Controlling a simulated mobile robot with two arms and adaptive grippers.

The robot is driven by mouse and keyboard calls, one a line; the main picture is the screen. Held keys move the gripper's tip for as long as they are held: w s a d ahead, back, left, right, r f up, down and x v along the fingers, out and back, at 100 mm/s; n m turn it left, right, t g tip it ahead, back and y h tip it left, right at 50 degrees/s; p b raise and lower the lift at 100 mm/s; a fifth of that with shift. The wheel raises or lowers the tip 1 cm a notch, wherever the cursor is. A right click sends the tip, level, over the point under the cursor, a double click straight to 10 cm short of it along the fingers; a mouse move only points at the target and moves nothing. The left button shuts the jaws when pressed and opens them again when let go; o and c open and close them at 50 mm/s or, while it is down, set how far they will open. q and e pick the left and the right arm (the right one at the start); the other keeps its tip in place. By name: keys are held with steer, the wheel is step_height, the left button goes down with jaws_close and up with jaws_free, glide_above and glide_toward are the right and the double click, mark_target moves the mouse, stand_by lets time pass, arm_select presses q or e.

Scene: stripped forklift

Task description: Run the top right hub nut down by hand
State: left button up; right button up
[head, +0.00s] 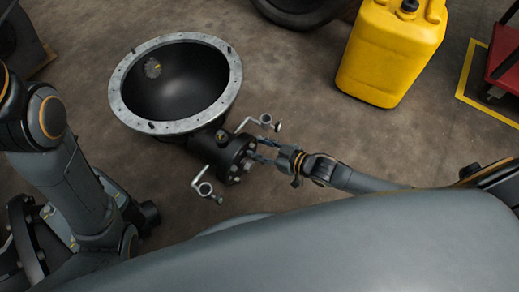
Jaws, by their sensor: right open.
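The black hub (229,156) sticks out at the lower right of a black bowl-shaped housing (190,85) with a pale grey drilled rim. Small bright nuts or studs (236,179) sit around the hub's right face. They are too small to tell how far any nut is run down. My right gripper (257,150) is open, its fingers pointing left at the upper right of the hub face. The fingertips are at or very near the face; I cannot tell whether they touch a nut, and they partly hide that spot.
Two bent metal brackets with rings, an upper one (264,123) and a lower one (203,187), flank the hub closely. A yellow canister (390,55) stands at the upper right, near a red cart (507,60). A dark tyre (300,8) lies at the top. Brown floor between is clear.

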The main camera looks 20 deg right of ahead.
steer(key=shift+w+a, duration=0.1)
steer(key=shift+w, duration=0.05)
jaws_close()
steer(key=shift+c, duration=1.2)
jaws_free()
